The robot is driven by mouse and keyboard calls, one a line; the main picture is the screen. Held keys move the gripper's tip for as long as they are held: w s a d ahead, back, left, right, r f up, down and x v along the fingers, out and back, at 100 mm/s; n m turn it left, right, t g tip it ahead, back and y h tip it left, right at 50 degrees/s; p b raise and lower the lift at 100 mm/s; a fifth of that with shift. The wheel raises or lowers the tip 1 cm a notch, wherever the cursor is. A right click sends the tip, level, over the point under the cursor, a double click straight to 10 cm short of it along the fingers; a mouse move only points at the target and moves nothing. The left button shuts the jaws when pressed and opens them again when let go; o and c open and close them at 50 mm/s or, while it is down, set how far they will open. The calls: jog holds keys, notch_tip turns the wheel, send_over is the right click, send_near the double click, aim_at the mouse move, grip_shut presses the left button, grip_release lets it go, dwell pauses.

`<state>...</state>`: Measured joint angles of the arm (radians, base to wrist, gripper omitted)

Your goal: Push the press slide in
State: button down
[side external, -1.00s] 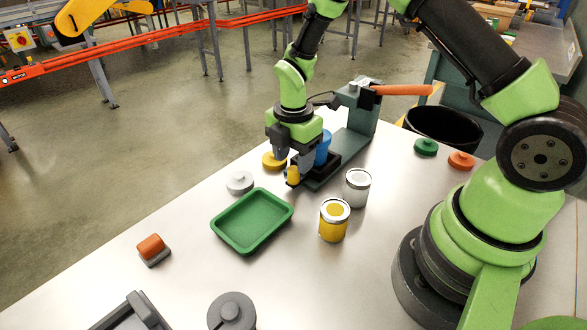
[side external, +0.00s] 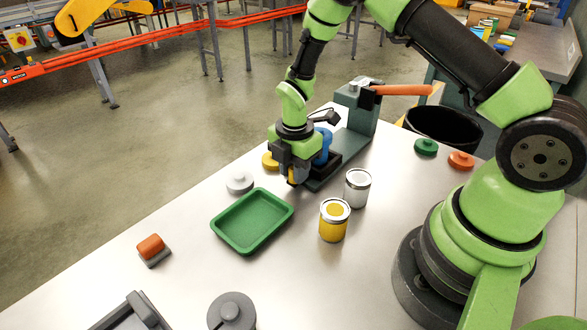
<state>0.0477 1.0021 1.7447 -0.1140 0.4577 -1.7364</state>
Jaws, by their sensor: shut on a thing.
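The grey-green press (side external: 357,112) with its orange lever (side external: 403,90) stands at the back of the table. Its dark slide (side external: 324,161) sticks out at the front of the press base, with a blue can (side external: 323,146) standing on it. A yellow knob (side external: 291,176) is at the slide's near end. My gripper (side external: 292,180) points down at this end and is shut on the yellow knob, which its fingers mostly hide. My gripper also hides part of the slide and the can.
A green tray (side external: 226,237), a yellow can (side external: 333,222) and a silver can (side external: 357,189) stand in front. A grey lid (side external: 240,183) and a yellow lid (side external: 270,161) lie left of my gripper. Green and orange lids (side external: 461,160) lie at the right.

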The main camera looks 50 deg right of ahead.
jog(key=d, duration=0.4)
jog(key=shift+d, duration=0.1)
jog(key=c, duration=0.9)
grip_release()
notch_tip(320, 180, up, 10)
